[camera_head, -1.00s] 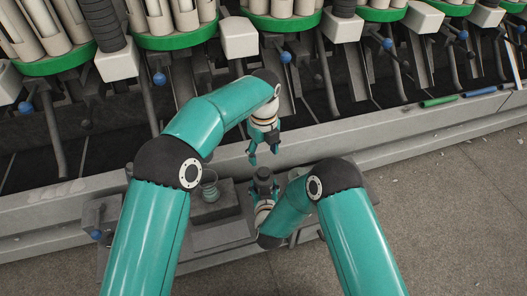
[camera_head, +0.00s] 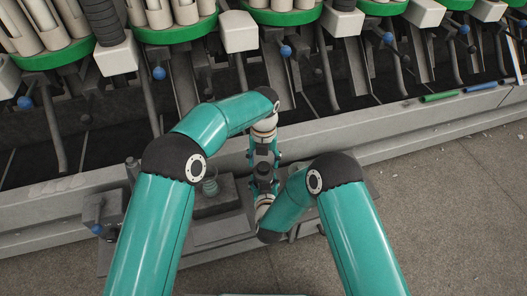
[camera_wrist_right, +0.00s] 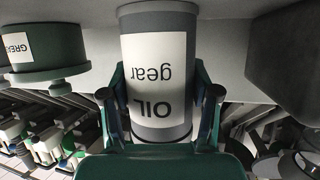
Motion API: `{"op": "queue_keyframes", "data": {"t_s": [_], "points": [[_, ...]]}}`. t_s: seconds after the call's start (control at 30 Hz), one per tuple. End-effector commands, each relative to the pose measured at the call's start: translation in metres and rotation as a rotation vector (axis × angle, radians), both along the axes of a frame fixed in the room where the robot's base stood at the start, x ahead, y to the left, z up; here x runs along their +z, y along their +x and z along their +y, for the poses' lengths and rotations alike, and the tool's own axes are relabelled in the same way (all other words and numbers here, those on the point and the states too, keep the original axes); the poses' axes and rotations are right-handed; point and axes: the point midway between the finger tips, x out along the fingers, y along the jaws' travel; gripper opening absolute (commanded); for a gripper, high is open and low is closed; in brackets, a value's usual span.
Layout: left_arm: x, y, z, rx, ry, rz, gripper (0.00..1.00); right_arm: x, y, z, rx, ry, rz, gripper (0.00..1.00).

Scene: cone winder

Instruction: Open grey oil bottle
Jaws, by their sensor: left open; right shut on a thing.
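The grey oil bottle (camera_wrist_right: 158,20) fills the middle of the right wrist view, its white label reading "OIL gear" upside down. My right gripper (camera_wrist_right: 160,112) is shut on it, one finger on each side. In the head view the dark top of the bottle (camera_head: 263,170) shows between my two grippers. My left gripper (camera_head: 264,158) is open and points down at this top, with its fingers spread at either side. I cannot tell whether they touch the cap. The cap is largely hidden by the left gripper and is outside the right wrist view.
A green container with a partly visible "GREA" label (camera_wrist_right: 38,45) stands beside the bottle; a small green jar (camera_head: 210,187) sits left of my grippers. The winder's grey ledge (camera_head: 400,140) runs behind. Open floor (camera_head: 450,210) lies at right.

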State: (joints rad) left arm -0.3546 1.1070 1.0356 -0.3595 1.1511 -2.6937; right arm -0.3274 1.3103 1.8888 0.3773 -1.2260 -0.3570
Motion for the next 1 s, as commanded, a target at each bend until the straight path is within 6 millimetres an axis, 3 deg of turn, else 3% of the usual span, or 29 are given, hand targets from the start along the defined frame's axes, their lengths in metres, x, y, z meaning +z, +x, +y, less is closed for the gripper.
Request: {"op": "queue_keyframes", "data": {"t_s": [0.2,0.5,0.87,1.0], "points": [[-0.017,0.000,0.001,0.001,0.001,0.000,0.63,0.000,0.000,0.000,0.000,0.000,0.000,0.00],[-0.019,0.000,0.000,0.001,0.000,-0.001,0.61,0.000,0.000,0.000,-0.001,0.000,0.000,0.00],[-0.019,0.000,0.000,0.001,0.000,-0.001,0.01,0.000,0.000,0.000,-0.001,0.000,0.000,0.00],[-0.019,0.000,0.001,0.018,0.001,-0.001,0.00,0.000,0.000,0.000,-0.001,0.000,0.000,0.00]]}}
